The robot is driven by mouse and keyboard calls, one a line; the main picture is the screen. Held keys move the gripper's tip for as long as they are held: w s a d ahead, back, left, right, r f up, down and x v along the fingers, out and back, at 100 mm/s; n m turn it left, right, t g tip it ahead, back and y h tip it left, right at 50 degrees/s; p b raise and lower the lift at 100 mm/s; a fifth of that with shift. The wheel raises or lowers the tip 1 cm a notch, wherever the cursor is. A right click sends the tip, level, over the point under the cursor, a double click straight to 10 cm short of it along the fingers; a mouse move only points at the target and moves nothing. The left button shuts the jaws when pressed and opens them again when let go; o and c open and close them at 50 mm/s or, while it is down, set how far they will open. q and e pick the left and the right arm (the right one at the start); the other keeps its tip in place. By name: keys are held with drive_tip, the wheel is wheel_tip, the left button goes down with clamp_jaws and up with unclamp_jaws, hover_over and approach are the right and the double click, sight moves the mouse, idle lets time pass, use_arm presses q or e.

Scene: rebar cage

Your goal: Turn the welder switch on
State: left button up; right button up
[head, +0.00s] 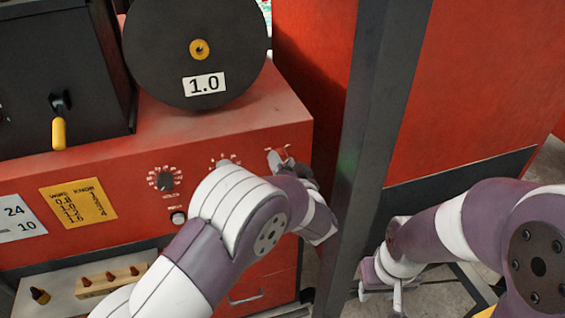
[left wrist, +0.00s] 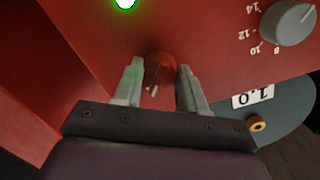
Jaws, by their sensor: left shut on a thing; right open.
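The red welder (head: 130,150) fills the left of the head view. My left gripper (head: 278,160) is at the upper right of its front panel and mostly covers the switch there. In the left wrist view, the switch (left wrist: 158,68) is a dark red round knob between the two fingers of my left gripper (left wrist: 160,90), which is shut on it. A lit green lamp (left wrist: 124,3) shows at the top edge of that view. My right gripper (head: 380,285) is open and empty, low at the right, beyond the dark post.
A dial (head: 165,181) is on the panel, and another numbered dial (left wrist: 290,24) is near the switch. A wire spool (head: 197,50) marked 1.0 stands on top. A dark upright post (head: 375,120) stands close right of my left gripper.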

use_arm(q)
drive_tip(key=o, duration=1)
drive_tip(key=shift+w+d+r, duration=0.1)
drive_tip(key=shift+r, duration=0.3)
drive_tip(key=shift+o, duration=0.2)
drive_tip(key=shift+f, duration=0.15)
drive_tip(key=b+v, duration=0.6)
drive_tip(key=v, duration=0.6)
drive_tip(key=shift+s, duration=0.35)
drive_tip(key=shift+d, duration=0.1)
drive_tip(key=shift+f+b, duration=0.1)
drive_tip(key=shift+b, duration=0.2)
